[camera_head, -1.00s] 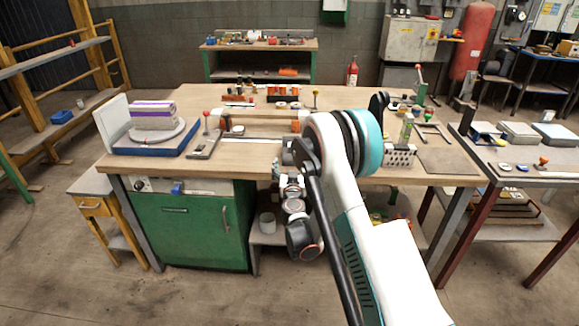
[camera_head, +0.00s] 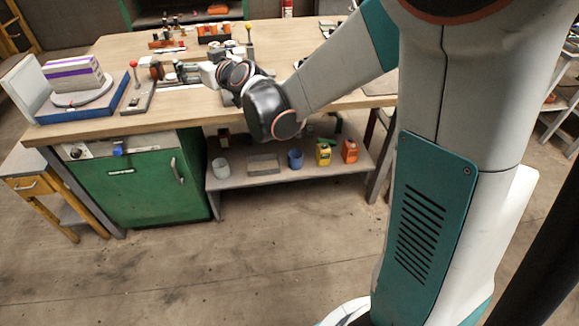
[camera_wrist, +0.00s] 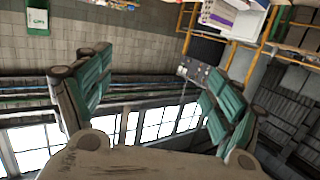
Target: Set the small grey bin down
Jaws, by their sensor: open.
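My gripper (camera_wrist: 145,62) is open in the wrist view, its two teal-padded fingers spread wide with nothing between them. In the head view my wrist hangs above the front of the workbench, and the fingers are too small to make out. On the low shelf under the bench stand a small grey round bin (camera_head: 220,169) at the left and a shallow grey box (camera_head: 263,164) beside it. I cannot tell which of these is the task's bin. Both are below and apart from my gripper. Neither shows clearly in the wrist view.
The workbench (camera_head: 120,122) holds a striped block (camera_head: 72,76) on a blue-based stand at the left. A blue cup (camera_head: 295,159), a yellow container (camera_head: 324,153) and an orange container (camera_head: 350,151) share the low shelf (camera_head: 250,181). The green cabinet (camera_head: 140,185) is left of it. The front floor is clear.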

